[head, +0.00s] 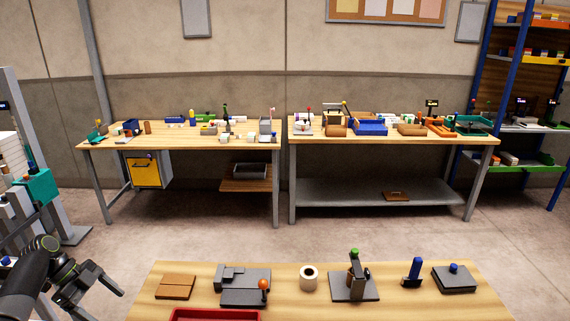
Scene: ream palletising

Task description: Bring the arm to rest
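My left arm comes in at the lower left, dark grey with green rings at a joint. My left gripper (103,304) is beside the left end of the near wooden table (140,306). Its two fingers are spread apart with nothing visible between them. It touches nothing that I can make out. My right arm and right gripper are not in view.
The near table holds a brown block (176,287), a white roll (308,278), a red tray (215,315) and grey fixtures. Two cluttered workbenches stand along the wall. A blue shelving rack (475,75) is at right. Open floor (220,242) lies between.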

